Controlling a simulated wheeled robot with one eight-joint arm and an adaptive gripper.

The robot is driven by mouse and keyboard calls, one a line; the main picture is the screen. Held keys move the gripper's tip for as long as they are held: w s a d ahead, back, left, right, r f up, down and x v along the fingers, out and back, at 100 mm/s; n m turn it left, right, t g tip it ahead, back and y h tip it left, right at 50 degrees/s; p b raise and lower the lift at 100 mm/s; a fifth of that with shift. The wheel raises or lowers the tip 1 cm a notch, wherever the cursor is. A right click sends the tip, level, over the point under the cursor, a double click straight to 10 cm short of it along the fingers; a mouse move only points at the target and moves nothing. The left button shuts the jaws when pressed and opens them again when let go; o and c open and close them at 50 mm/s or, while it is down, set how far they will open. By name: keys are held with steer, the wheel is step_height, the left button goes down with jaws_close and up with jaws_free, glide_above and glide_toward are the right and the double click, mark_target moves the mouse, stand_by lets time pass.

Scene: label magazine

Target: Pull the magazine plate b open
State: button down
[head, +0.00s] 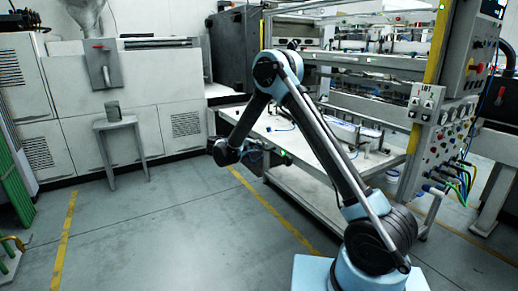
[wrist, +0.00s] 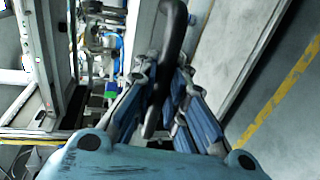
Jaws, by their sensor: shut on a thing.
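In the wrist view my gripper (wrist: 160,80) is closed around a dark curved handle (wrist: 172,35), which runs up between its blue-and-grey fingers. I take this handle to be that of magazine plate b; no label is readable, and the plate itself cannot be picked out clearly. In the head view my arm bends over and down, with its wrist low in front of the white-topped machine table (head: 258,125). The gripper is small and dark there, near the table's front edge, and the handle cannot be made out.
A control panel with knobs and cables (head: 445,145) stands at the right on a yellow post (head: 425,85). A small grey stool (head: 118,125) and white cabinets (head: 175,90) stand at the back left.

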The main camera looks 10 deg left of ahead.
steer(key=shift+a, duration=0.2)
steer(key=c, duration=1.6)
jaws_free()
steer(key=shift+d, duration=0.1)
steer(key=v, duration=1.2)
steer(key=shift+d, duration=0.1)
